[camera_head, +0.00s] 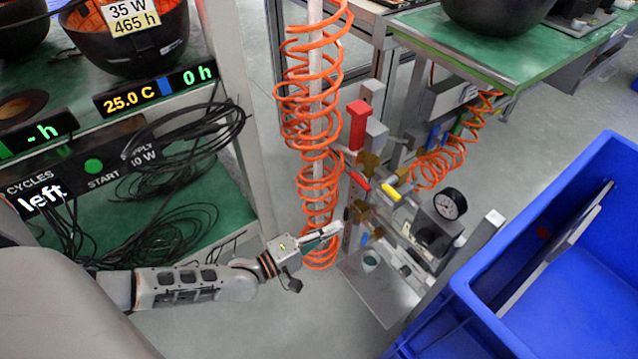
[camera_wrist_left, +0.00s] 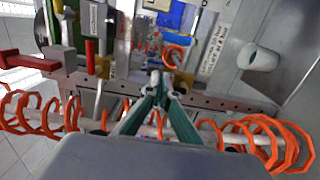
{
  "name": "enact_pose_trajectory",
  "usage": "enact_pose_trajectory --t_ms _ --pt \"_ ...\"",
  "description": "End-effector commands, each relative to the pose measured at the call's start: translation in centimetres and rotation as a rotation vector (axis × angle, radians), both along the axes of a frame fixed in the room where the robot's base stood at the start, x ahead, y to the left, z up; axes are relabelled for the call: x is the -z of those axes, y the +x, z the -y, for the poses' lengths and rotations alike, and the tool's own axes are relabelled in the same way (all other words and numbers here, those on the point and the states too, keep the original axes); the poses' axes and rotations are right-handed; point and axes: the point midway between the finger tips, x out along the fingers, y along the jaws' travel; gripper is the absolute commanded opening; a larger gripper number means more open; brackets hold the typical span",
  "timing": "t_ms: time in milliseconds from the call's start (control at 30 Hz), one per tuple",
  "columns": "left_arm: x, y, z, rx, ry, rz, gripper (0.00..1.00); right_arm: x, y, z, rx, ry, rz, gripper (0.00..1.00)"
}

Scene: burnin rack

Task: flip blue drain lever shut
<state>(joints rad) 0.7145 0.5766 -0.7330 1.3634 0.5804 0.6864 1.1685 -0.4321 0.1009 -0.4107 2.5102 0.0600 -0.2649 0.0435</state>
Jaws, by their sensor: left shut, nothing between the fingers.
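My left gripper (camera_head: 336,230) reaches in from the left at the pneumatic panel (camera_head: 430,240), with its fingers shut and empty. A small blue lever (camera_head: 364,239) shows low on the panel, just right of the fingertips in the head view. I cannot tell whether the fingertips touch it. In the left wrist view the closed fingertips (camera_wrist_left: 160,80) are in front of the panel's metal rail, beside a brass fitting (camera_wrist_left: 183,82). The blue lever is not clearly visible there. My right gripper is in neither view.
An orange coiled hose (camera_head: 318,170) hangs beside the panel, close to my left gripper. A red lever (camera_head: 361,181), a yellow lever (camera_head: 391,192) and a gauge (camera_head: 450,204) are on the panel. A blue bin (camera_head: 480,290) stands at right.

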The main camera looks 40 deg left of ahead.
Motion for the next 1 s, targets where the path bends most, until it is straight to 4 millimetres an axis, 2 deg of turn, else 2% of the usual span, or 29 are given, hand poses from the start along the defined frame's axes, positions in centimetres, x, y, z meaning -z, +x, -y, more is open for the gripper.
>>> enact_pose_trajectory --t_ms 100,233,400,1000 --pt "0.4 1.6 1.2 0.001 -0.002 -0.005 0.00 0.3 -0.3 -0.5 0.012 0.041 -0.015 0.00" --pt "0.1 1.1 3.0 0.000 -0.003 -0.002 0.00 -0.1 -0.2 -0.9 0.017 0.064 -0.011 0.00" --pt "0.1 1.0 4.3 -0.001 -0.002 -0.001 0.00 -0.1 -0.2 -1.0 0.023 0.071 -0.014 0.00" --pt "-0.2 1.0 4.7 0.000 0.020 0.009 0.00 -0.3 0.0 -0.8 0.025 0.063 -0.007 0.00"
